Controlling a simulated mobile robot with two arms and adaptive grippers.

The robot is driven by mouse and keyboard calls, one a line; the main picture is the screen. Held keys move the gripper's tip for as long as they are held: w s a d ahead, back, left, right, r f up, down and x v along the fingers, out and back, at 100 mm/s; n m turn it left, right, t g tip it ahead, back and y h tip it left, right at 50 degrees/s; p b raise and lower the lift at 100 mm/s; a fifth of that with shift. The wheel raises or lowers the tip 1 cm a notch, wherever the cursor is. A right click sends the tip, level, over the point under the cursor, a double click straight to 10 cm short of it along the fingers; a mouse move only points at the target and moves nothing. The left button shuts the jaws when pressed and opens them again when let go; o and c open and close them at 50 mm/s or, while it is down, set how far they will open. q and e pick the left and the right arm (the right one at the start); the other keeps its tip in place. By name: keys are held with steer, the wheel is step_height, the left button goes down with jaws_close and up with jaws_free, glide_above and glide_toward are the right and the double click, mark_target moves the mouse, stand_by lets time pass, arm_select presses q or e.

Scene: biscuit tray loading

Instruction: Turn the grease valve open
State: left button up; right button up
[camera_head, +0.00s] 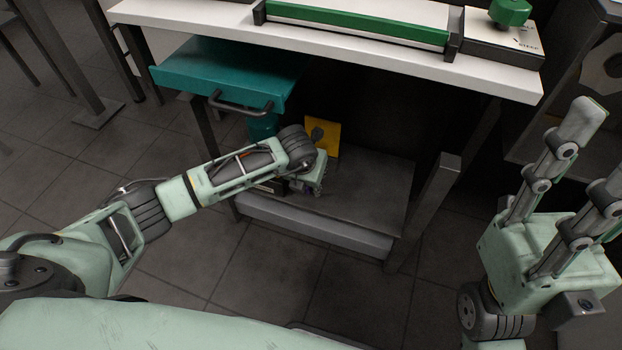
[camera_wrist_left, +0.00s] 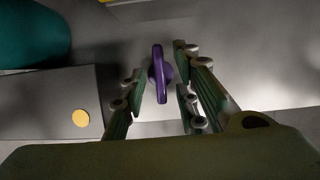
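The valve has a purple handle (camera_wrist_left: 161,74), seen in the left wrist view as a narrow upright bar on a round purple hub. My left gripper (camera_wrist_left: 162,80) is open, with one finger on each side of the handle. A gap shows on both sides, so the fingers do not look closed on it. In the head view my left gripper (camera_head: 309,182) is low under the white counter, above the grey shelf; it largely hides the valve there. My right gripper (camera_head: 598,150) is raised at the right edge, its fingers apart and empty.
A teal drawer (camera_head: 225,80) juts out above my left forearm. A yellow plate (camera_head: 324,134) stands behind the left gripper. The white counter (camera_head: 350,45) overhangs the grey shelf (camera_head: 370,195). A table leg (camera_head: 428,205) stands to the right.

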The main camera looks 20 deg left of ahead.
arm_select(q)
steer(key=v, duration=0.6)
steer(key=shift+s+r, duration=0.2)
steer(key=shift+r, duration=0.1)
